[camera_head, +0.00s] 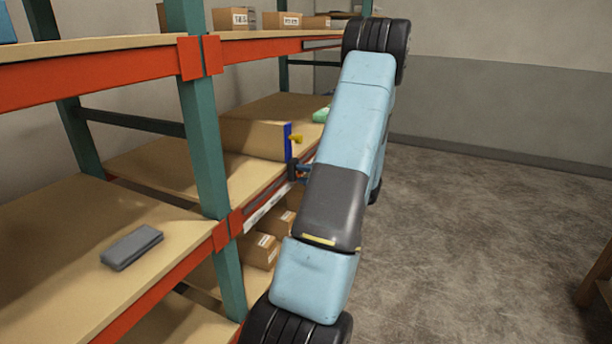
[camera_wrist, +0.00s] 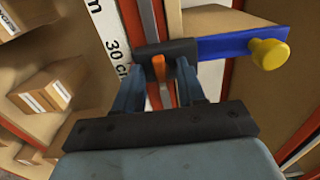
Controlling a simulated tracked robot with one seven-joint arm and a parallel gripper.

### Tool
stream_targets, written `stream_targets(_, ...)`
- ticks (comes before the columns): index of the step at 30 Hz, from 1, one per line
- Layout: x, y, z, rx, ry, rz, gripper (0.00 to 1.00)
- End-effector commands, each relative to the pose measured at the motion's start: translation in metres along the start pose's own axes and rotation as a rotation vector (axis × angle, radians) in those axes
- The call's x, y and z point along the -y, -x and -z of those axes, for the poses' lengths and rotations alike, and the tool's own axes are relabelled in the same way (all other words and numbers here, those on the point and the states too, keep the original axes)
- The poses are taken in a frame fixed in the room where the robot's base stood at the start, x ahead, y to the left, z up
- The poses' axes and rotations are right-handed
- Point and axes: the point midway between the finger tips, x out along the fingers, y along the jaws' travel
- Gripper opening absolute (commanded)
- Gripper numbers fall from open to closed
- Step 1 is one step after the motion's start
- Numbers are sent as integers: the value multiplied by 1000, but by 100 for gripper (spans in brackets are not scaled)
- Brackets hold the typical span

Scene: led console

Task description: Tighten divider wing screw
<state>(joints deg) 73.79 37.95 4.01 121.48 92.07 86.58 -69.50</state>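The yellow wing screw (camera_head: 296,139) sticks out from the front edge of the blue divider (camera_head: 287,150) on the middle shelf. In the wrist view, the yellow screw (camera_wrist: 269,54) is at the upper right, at the end of the blue divider (camera_wrist: 225,47). My gripper (camera_head: 294,171) is below the screw, near the orange shelf beam. In the wrist view, my gripper (camera_wrist: 160,62) is left of the screw and apart from it. Whether the fingers are closed is unclear.
A large cardboard box (camera_head: 252,138) stands left of the divider. A grey folded item (camera_head: 132,247) lies on the left shelf. A green post (camera_head: 203,140) rises at the shelf front. A scale label (camera_wrist: 108,40) shows on the beam.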

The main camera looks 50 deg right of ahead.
Motion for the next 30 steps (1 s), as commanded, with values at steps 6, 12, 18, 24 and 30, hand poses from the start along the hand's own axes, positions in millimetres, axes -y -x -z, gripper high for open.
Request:
stream_targets(6,0,-1,0,0,0,0,39)
stream_targets(12,0,0,0,0,0,0,23)
stream_targets(18,0,0,0,0,0,0,4)
stream_targets(24,-1,0,0,0,-1,-1,0)
stream_targets(30,-1,2,2,-3,-9,-1,0)
